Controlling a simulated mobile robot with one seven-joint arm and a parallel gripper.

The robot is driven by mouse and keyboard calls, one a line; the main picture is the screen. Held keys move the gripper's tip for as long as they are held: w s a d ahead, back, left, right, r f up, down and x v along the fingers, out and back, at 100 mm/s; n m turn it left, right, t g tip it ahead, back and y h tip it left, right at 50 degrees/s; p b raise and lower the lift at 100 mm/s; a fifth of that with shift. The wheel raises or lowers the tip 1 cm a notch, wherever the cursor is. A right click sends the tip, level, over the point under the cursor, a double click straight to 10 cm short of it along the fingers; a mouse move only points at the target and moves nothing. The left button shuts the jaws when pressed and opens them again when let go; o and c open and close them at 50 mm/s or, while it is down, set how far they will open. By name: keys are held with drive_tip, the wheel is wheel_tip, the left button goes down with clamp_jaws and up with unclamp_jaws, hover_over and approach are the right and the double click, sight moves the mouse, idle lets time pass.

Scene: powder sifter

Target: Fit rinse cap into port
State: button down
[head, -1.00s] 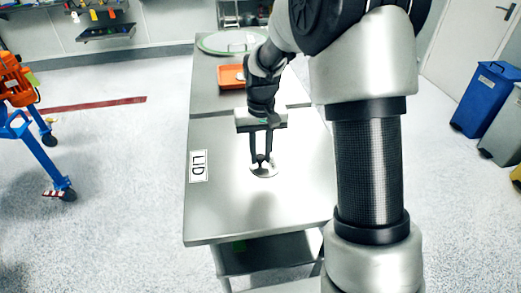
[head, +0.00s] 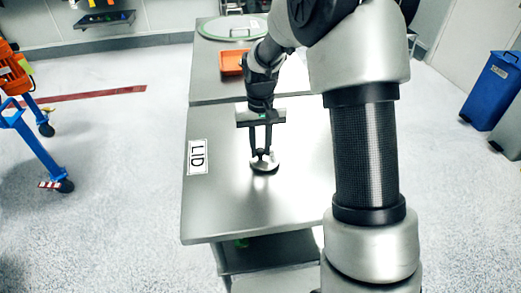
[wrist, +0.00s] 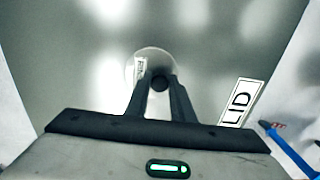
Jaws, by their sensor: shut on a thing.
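The rinse cap (head: 265,164) is a pale metal disc with a dark knob on top. It is over the near steel table (head: 225,215), with a dark patch under its near edge; whether a gap separates it from the table is hard to tell. My gripper (head: 264,151) points down with its fingers shut on the knob. In the wrist view the fingertips (wrist: 159,82) close on the knob, and the disc (wrist: 152,53) shows beyond them with a small label on it. I cannot make out the port in any view.
A LID label (head: 197,157) lies on the table's left side. An orange tray (head: 231,62) and a large round lid with a handle (head: 228,28) are farther back. An orange and blue machine (head: 18,90) stands at left, a blue bin (head: 490,90) at right.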

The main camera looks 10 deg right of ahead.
drive_tip(key=shift+f, duration=0.35)
drive_tip(key=c, duration=2)
unclamp_jaws()
drive_tip(key=shift+f, duration=0.1)
drive_tip(key=o, duration=0.5)
drive_tip(key=shift+c, duration=0.2)
drive_tip(key=shift+r, duration=0.2)
